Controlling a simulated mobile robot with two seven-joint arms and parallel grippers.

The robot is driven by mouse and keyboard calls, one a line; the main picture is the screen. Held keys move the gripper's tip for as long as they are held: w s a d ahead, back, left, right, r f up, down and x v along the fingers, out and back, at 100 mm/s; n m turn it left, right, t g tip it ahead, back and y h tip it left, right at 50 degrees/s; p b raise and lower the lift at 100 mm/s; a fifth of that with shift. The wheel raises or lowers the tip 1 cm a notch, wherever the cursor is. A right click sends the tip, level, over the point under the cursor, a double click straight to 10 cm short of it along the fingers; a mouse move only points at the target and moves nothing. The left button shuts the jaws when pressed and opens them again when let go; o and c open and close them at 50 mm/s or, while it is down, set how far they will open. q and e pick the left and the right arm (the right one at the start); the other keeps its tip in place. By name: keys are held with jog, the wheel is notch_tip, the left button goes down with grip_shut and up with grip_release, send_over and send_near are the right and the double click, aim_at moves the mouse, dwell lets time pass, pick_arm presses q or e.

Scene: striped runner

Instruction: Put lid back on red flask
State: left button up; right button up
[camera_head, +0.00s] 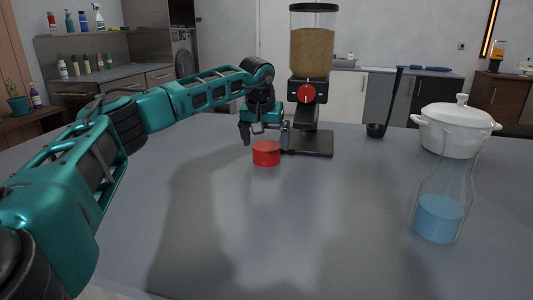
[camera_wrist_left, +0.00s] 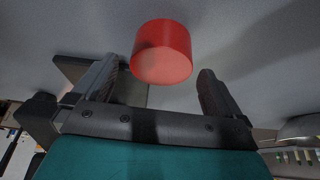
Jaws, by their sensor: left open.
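A short red cylinder (camera_head: 266,154), which looks like a lid, sits on the grey table near its far side. My left gripper (camera_head: 262,132) is open just behind and above it, pointing down. In the left wrist view the red cylinder (camera_wrist_left: 162,50) lies ahead of the open fingers (camera_wrist_left: 158,74), with nothing held between them. A clear glass flask (camera_head: 447,190) with blue contents (camera_head: 437,218) stands upright at the right of the table, with no lid on its top. I see no red flask. My right gripper is not in view.
A dispenser with a black base (camera_head: 308,144) and red knob (camera_head: 306,93) stands close behind the red cylinder, beside my left gripper. A white lidded pot (camera_head: 455,132) and a black ladle (camera_head: 377,130) stand at the back right. The table's middle (camera_head: 300,220) is clear.

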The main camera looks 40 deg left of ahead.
pick_arm(q)
jog(key=x, duration=0.4)
jog(key=shift+a+f+b, duration=0.1)
jog(key=shift+f+b, duration=0.05)
jog(key=shift+b, duration=0.2)
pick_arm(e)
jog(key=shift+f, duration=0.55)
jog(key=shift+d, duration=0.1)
pick_arm(q)
jog(key=c, duration=0.9)
notch_tip(320, 180, up, 16)
jog(key=p, duration=0.4)
notch_tip(320, 180, up, 4)
jog(key=p, duration=0.1)
send_over(266, 146)
jog(key=shift+w+a, duration=0.1)
jog(key=shift+w, duration=0.15)
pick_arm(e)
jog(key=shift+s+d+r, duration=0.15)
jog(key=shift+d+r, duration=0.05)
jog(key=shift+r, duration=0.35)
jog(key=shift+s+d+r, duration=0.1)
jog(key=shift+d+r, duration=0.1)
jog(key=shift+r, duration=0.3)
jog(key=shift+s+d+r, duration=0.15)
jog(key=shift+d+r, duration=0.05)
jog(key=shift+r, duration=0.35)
